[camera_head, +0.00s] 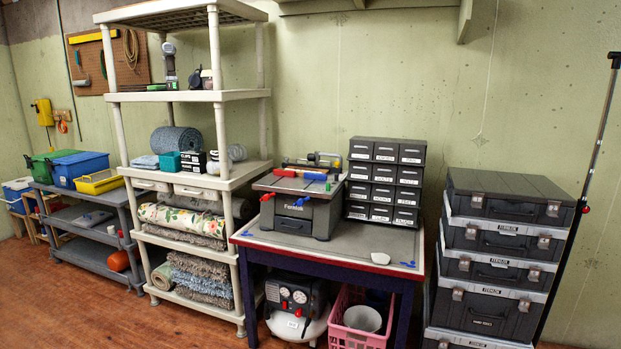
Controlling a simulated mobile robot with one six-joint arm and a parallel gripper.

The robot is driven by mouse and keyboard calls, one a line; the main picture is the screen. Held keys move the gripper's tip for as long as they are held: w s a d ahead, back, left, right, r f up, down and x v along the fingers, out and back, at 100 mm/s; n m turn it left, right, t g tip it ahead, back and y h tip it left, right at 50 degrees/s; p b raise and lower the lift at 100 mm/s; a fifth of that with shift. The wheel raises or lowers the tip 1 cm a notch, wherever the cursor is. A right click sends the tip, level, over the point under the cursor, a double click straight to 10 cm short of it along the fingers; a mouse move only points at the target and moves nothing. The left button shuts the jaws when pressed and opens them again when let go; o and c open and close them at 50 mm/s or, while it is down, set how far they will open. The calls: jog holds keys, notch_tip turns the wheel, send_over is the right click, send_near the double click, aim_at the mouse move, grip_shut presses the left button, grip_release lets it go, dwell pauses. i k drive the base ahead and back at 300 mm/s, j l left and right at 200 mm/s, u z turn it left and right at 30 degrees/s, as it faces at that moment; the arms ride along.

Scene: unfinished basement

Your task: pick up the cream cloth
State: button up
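I cannot pick out a cream cloth for certain. A small off-white item (380,258) lies near the front edge of the workbench (345,249); it is too small to tell whether it is cloth. A cream floral fabric (180,218) lies on a lower level of the beige shelf unit (216,130). Rolled cream and grey textiles (200,268) lie on the level beneath. A folded grey-blue cloth (145,161) lies on the middle level. My gripper is not in view.
A toolbox (307,218) and a drawer cabinet (385,183) stand on the workbench. A compressor (296,300) and pink crate (352,336) sit under it. Stacked dark cases (500,240) and a thin dark pole (590,165) stand right. Wooden floor (90,310) is clear at front left.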

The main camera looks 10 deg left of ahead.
aim_at(380, 259)
jog(key=i+l+u, duration=0.3)
jog(key=i, duration=0.15)
jog(key=i+l+u, duration=0.6)
jog(key=i, duration=0.2)
jog(key=i+l+u, duration=0.3)
jog(key=l, duration=0.2)
jog(key=i+l+u, duration=0.35)
jog(key=l, duration=0.2)
jog(key=i+l+u, duration=0.15)
jog(key=l+u, duration=0.15)
jog(key=l, duration=0.3)
